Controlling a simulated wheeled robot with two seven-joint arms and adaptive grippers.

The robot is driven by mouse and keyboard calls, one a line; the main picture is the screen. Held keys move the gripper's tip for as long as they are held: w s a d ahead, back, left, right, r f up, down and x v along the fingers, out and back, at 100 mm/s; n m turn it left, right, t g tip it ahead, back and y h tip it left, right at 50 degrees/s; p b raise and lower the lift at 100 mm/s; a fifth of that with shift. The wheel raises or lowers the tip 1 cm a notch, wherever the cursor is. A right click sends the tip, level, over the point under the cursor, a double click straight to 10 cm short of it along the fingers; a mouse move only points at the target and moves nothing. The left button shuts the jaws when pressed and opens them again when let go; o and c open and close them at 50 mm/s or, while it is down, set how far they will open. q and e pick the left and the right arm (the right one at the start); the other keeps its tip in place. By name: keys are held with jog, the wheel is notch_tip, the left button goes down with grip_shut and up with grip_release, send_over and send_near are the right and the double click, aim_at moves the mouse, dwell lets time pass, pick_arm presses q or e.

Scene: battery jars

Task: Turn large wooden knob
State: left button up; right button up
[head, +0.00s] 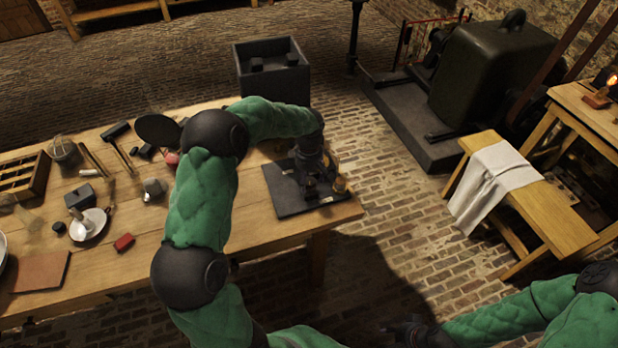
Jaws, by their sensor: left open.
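A dark square board (289,198) lies at the right end of the wooden table. My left gripper (322,182) points down over the board's right part, with its fingers open close above it. A small tan, upright piece (340,185) shows just right of the fingers; it may be the large wooden knob, but it is too small to tell. The gripper hides part of the board and whatever is directly under it. I cannot tell whether the fingers touch anything. My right gripper (413,331) is dark, low in the picture and away from the table, and its fingers are unclear.
The wooden table (262,225) holds a hammer (119,143), a white dish (88,224), a red block (124,242) and a compartment box (24,175) to the left. A dark open bin (272,82) stands behind. A bench with a white cloth (492,184) is at right, across open brick floor.

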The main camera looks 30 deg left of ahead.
aim_at(309, 180)
pick_arm(q)
notch_tip(309, 180, up, 12)
dwell(0.6)
dwell(0.5)
